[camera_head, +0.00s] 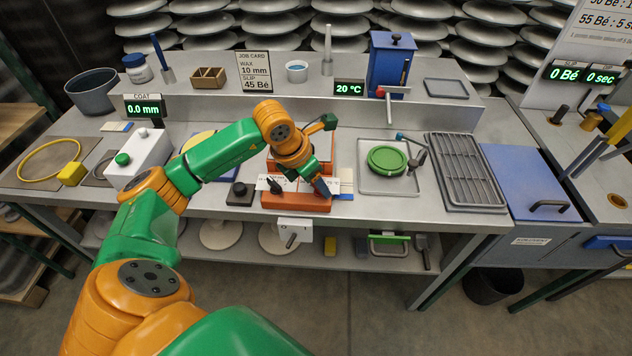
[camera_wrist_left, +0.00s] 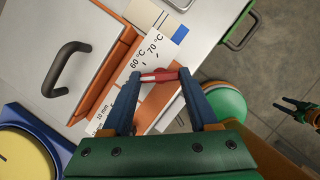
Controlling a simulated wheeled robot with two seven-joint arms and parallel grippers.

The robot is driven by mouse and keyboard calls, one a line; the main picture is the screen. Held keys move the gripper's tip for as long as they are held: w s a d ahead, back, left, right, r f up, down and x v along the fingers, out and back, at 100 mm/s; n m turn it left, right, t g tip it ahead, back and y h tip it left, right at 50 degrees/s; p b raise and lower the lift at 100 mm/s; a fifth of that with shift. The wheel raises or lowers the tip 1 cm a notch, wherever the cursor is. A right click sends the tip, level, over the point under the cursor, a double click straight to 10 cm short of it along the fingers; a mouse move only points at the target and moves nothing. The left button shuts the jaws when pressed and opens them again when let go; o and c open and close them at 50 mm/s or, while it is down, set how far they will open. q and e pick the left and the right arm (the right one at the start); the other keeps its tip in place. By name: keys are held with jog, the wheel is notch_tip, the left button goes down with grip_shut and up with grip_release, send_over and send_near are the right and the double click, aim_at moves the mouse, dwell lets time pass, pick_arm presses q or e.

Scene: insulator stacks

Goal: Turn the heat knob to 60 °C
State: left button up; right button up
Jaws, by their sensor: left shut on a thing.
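The heater is an orange box (camera_head: 296,200) in the middle of the bench, with a white scale plate on its front. The wrist view shows the plate's marks "60 °C" and "70 °C" on the white scale plate (camera_wrist_left: 146,52). The red knob (camera_wrist_left: 165,75) with a white part is between the fingertips of my left gripper (camera_wrist_left: 158,80), which is shut on it. In the head view the left gripper (camera_head: 318,187) is over the right part of the heater and hides the knob. I cannot tell exactly which mark the knob points to. A display (camera_head: 348,88) behind reads 20 °C.
A black handle (camera_wrist_left: 68,66) rises left of the scale in the wrist view. A green round piece (camera_head: 387,160) on a tray stands right of the heater. A small dark gripper, seemingly my right one (camera_wrist_left: 297,107), shows at the wrist view's right edge, above the floor.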

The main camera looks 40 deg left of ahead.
pick_arm(q)
jog(key=m+h+b, duration=0.1)
jog(key=m, duration=0.2)
jog(key=shift+w+a+g, duration=0.1)
jog(key=shift+g, duration=0.2)
jog(key=m+g+h, duration=0.1)
jog(key=m, duration=0.3)
jog(key=shift+w+m+b, duration=0.1)
jog(key=shift+m+b, duration=0.2)
jog(key=shift+m+h, duration=0.3)
jog(key=o, duration=1.4)
jog(key=shift+g, duration=0.3)
jog(key=v, duration=0.7)
